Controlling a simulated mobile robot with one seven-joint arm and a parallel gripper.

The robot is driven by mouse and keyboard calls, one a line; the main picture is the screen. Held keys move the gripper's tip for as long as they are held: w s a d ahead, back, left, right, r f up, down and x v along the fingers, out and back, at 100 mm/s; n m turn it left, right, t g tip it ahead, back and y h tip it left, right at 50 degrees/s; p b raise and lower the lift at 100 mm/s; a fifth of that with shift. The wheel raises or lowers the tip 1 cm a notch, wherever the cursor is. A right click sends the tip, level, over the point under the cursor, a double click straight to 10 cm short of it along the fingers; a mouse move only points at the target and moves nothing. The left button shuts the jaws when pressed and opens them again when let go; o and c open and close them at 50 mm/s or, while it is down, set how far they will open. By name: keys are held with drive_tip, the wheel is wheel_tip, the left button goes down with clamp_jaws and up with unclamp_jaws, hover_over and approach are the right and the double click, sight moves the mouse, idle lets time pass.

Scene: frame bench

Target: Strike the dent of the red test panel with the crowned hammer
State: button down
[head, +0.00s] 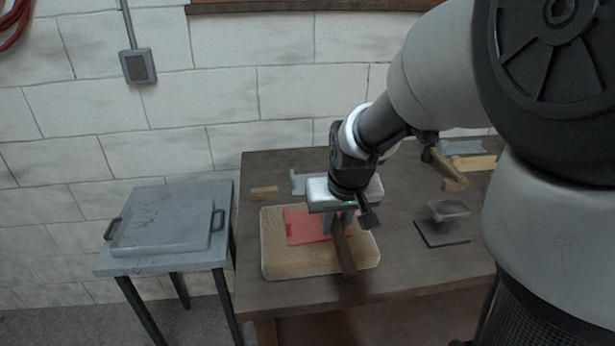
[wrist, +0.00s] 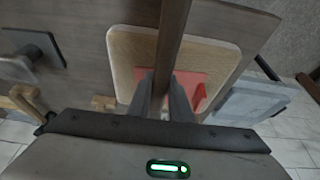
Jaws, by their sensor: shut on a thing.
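The red test panel (head: 303,230) lies on a pale wooden block (head: 285,262) on the bench. It also shows in the wrist view (wrist: 187,80), with a raised edge at one side. My gripper (head: 338,222) is over the panel's right part and is shut on a brown wooden handle (head: 344,255), which I take for the crowned hammer's. In the wrist view the handle (wrist: 171,45) runs between the fingers (wrist: 165,95) and out of the top of the frame. I cannot make out the hammer head or the dent. I cannot tell whether anything touches the panel.
The dark bench (head: 400,275) has a small dark stand (head: 443,235) at right, a wooden-handled tool (head: 448,168) at back right and a small wooden block (head: 264,192) at back left. A grey side table (head: 222,255) with a handled tray (head: 165,230) stands left. A wall closes the back.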

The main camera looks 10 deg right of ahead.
drive_tip(key=shift+r+p, duration=3)
drive_tip(key=shift+f, duration=0.1)
